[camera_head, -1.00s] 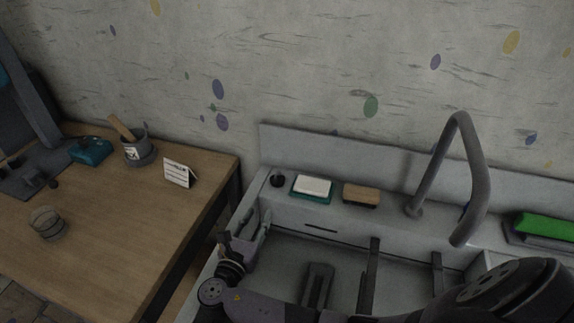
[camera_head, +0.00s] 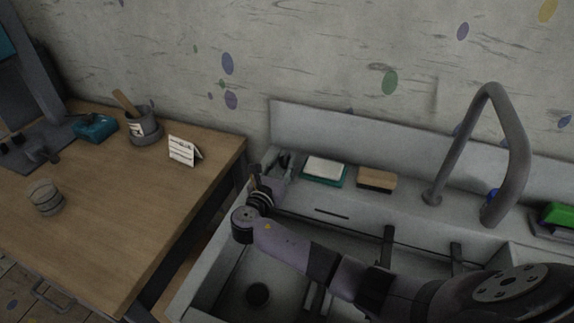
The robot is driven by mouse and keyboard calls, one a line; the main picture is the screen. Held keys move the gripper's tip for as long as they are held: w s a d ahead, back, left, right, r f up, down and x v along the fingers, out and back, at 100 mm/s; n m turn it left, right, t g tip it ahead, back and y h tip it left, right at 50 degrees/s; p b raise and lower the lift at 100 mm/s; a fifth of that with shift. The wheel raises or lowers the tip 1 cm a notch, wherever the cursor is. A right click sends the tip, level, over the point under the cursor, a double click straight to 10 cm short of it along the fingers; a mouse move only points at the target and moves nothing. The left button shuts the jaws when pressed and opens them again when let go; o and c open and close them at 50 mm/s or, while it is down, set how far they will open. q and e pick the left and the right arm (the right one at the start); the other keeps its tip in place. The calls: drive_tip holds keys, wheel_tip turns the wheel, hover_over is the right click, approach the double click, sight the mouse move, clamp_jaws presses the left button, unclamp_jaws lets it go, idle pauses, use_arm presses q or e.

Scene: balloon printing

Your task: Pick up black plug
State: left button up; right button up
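The black plug (camera_head: 284,160) is a small dark round piece at the left end of the sink's back ledge. My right gripper (camera_head: 279,162) is at that corner of the ledge, its fingers pointing toward the back. The fingers look spread, with the plug at or between their tips and partly hidden by them. I cannot tell whether they touch it. My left gripper is out of view.
On the ledge, right of the plug, are a teal tray with a white block (camera_head: 325,170) and a brown sponge (camera_head: 376,180). The tall faucet (camera_head: 515,150) rises farther right. A wooden table (camera_head: 130,215) stands left of the sink (camera_head: 335,215).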

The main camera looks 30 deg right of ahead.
sight(287, 153)
drive_tip(key=b+x, duration=0.3)
drive_tip(key=shift+w+d+f, duration=0.1)
drive_tip(key=shift+w+f, duration=0.1)
drive_tip(key=shift+w, duration=0.05)
drive_tip(key=shift+w+d+r, duration=0.1)
drive_tip(key=shift+w+d, duration=0.3)
drive_tip(key=shift+r, duration=0.1)
clamp_jaws()
